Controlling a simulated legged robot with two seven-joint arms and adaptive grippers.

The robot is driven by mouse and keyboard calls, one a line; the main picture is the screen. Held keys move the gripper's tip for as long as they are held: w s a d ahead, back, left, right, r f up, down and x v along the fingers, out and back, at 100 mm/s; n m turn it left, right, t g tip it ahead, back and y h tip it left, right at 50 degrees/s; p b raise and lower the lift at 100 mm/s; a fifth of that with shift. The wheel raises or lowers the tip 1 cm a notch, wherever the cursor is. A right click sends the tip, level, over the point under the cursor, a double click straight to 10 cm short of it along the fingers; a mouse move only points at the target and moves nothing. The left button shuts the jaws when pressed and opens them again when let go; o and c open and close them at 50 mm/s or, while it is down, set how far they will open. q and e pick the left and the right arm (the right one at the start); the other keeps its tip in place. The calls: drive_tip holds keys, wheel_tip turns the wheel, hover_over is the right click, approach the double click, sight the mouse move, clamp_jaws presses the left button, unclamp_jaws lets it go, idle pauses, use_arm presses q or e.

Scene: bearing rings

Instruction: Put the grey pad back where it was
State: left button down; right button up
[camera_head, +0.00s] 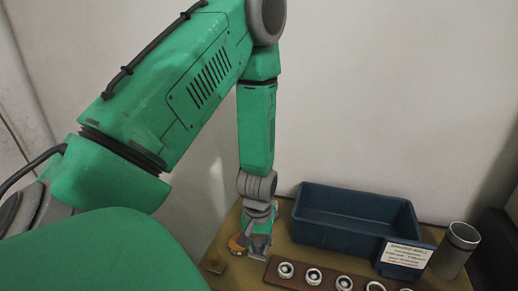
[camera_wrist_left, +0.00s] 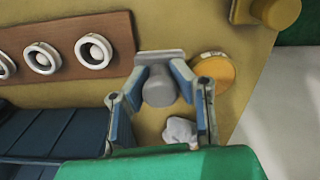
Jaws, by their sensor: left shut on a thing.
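My left gripper (camera_head: 258,240) is low over the left part of the tan table, with its fingers pointing down. In the left wrist view, the left gripper's (camera_wrist_left: 162,78) blue-grey fingers close on a dark grey rounded piece (camera_wrist_left: 159,91), which looks like the grey pad. A pale grey plate edge shows just beyond the fingertips. I cannot tell whether the pad touches the table. In the head view the pad is mostly hidden by the gripper. My right gripper is not in view.
A yellow-orange disc (camera_wrist_left: 212,72) lies close beside the gripper, with a whitish lump (camera_wrist_left: 180,131) nearby. A brass knob (camera_head: 213,263) is at the left edge. A brown strip (camera_head: 298,279) holds several rings. A blue bin (camera_head: 320,233) and a metal cup (camera_head: 455,251) stand behind.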

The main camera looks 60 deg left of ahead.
sight(258, 253)
use_arm(q)
drive_tip(key=f, duration=0.4)
drive_tip(key=shift+a+b, duration=0.3)
drive_tip(key=shift+b, duration=0.05)
drive_tip(key=shift+d+r, duration=0.1)
drive_tip(key=c, duration=1.4)
unclamp_jaws()
drive_tip(key=shift+d, duration=0.1)
drive_tip(key=shift+r, duration=0.25)
wheel_tip(258, 253, up, 11)
drive_tip(key=shift+r+p, duration=0.15)
drive_tip(key=shift+p, duration=1)
drive_tip(key=shift+r, duration=0.15)
